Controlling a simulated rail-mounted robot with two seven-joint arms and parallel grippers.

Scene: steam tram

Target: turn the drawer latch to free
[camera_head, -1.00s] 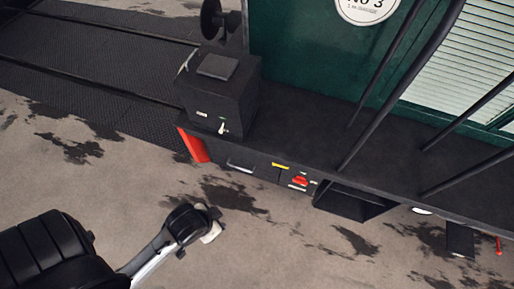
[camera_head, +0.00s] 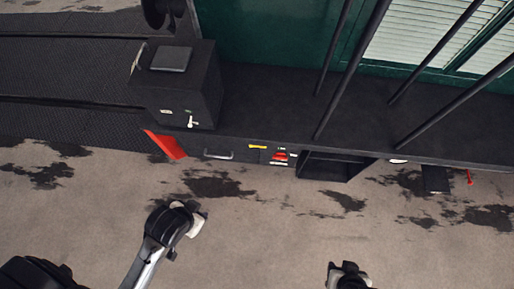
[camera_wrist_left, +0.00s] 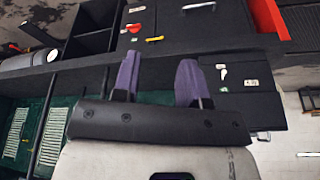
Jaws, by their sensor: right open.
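The drawer latch (camera_head: 279,157) is a small red piece on the black front under the tram platform, right of the drawer handle (camera_head: 218,155) and a yellow label (camera_head: 257,147). In the left wrist view, which is turned over, the red latch (camera_wrist_left: 133,28) lies beyond my fingers. My left gripper (camera_head: 195,218) hangs below and left of the latch, apart from it. Its two purple fingers (camera_wrist_left: 157,75) are spread and empty in the left wrist view. My right gripper (camera_head: 347,269) is open at the bottom edge, below and right of the latch, touching nothing.
A black box (camera_head: 178,100) with a small white lever (camera_head: 191,122) stands on the platform. A red panel (camera_head: 165,144) slants at the platform's left end. An open black compartment (camera_head: 332,166) is right of the latch. Slanting black poles rise above. The stained ground in front is clear.

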